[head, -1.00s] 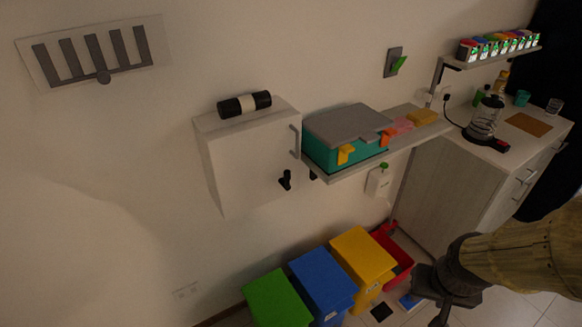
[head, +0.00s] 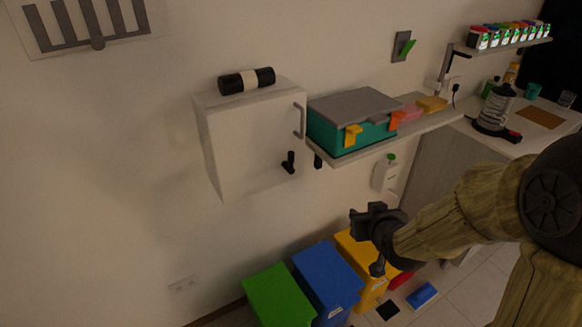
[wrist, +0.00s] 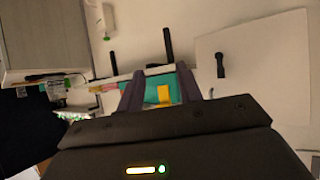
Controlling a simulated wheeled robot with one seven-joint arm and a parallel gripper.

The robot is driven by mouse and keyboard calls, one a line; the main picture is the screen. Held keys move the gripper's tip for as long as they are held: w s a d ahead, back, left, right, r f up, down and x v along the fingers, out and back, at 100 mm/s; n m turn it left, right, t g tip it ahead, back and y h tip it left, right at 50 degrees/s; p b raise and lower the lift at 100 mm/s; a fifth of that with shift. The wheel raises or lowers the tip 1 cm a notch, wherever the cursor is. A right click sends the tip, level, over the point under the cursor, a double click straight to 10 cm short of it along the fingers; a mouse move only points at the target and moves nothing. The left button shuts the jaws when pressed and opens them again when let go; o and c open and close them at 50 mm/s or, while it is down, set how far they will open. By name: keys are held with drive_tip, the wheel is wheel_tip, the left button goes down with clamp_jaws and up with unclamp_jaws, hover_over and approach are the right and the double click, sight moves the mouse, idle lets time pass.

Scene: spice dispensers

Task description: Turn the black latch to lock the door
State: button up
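The black latch (head: 288,162) is on the front of the white wall cabinet (head: 244,150), low and near the right edge of its door. In the wrist view the latch (wrist: 220,66) shows upside down on the pale door (wrist: 262,68), right of my fingers. My gripper (head: 364,236) is right of and below the latch, well apart from it. In the wrist view my gripper (wrist: 161,84) has its two dark fingers spread, with nothing between them but the distant teal box with a yellow latch.
Right of the cabinet, a shelf holds a teal box (head: 340,137) with a grey lid; a black bracket (wrist: 168,46) shows under the shelf. Green, blue (head: 325,280) and yellow bins stand below. A black-and-white roll (head: 246,80) lies on top.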

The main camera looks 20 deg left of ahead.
sight(292, 157)
drive_tip(key=a+r+n+t+y+b, duration=0.1)
drive_tip(key=a+y, duration=0.5)
drive_tip(key=a, duration=0.6)
drive_tip(key=n+t+b, duration=0.1)
drive_tip(key=t+b, duration=0.1)
drive_tip(key=b, duration=0.1)
drive_tip(key=shift+w+a+r+t, duration=0.2)
drive_tip(key=shift+w+r+t, duration=0.1)
drive_tip(key=shift+r, duration=0.05)
drive_tip(key=p+x, duration=0.2)
drive_tip(key=x, duration=1.5)
drive_tip(key=shift+w+a+r+p, duration=0.1)
drive_tip(key=shift+w+a+p, duration=0.1)
drive_tip(key=shift+p, duration=0.2)
clamp_jaws()
